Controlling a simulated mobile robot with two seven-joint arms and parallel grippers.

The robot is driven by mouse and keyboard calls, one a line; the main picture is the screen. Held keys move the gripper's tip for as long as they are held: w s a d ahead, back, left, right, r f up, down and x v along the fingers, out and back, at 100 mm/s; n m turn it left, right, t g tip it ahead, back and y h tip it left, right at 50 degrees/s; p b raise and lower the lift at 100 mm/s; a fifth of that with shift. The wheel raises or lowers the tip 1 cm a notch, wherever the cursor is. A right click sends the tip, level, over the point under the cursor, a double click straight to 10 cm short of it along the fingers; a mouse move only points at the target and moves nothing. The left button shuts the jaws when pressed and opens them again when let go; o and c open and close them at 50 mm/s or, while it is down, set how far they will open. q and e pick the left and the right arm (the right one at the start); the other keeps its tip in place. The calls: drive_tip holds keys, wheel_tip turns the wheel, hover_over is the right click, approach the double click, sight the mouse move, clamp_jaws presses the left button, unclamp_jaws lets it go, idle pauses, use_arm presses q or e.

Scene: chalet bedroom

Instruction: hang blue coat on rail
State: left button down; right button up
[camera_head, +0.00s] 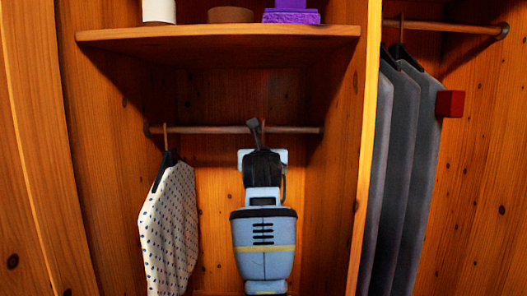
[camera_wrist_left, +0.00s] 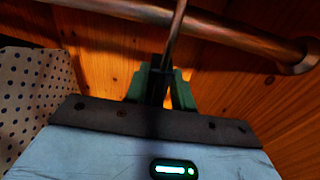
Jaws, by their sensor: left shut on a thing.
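The rail (camera_head: 205,130) runs across the left closet bay under a shelf and also shows in the left wrist view (camera_wrist_left: 240,36). My left gripper (camera_head: 253,126) is up at the rail, with my arm in front of it. In the left wrist view my left gripper (camera_wrist_left: 157,88) is shut on the dark neck of a hanger. The hanger's thin metal hook (camera_wrist_left: 176,30) rises from the fingers and crosses the rail; I cannot tell whether it rests over it. No blue coat can be made out; my arm and wrist block the space below. My right gripper is not in view.
A dotted white shirt (camera_head: 168,225) hangs on the rail to the left. Free rail lies on both sides of my gripper. A wooden divider (camera_head: 367,150) separates the right bay, where grey garments (camera_head: 405,160) hang and a red block (camera_head: 450,103) shows. The shelf (camera_head: 220,33) is above.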

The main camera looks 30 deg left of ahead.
use_arm(q)
drive_tip(key=shift+r, duration=0.15)
drive_tip(key=c, duration=1.1)
unclamp_jaws()
drive_tip(key=shift+s, duration=0.1)
drive_tip(key=shift+f, duration=0.25)
drive_tip(key=shift+v, duration=3.9)
drive_tip(key=shift+r, duration=0.15)
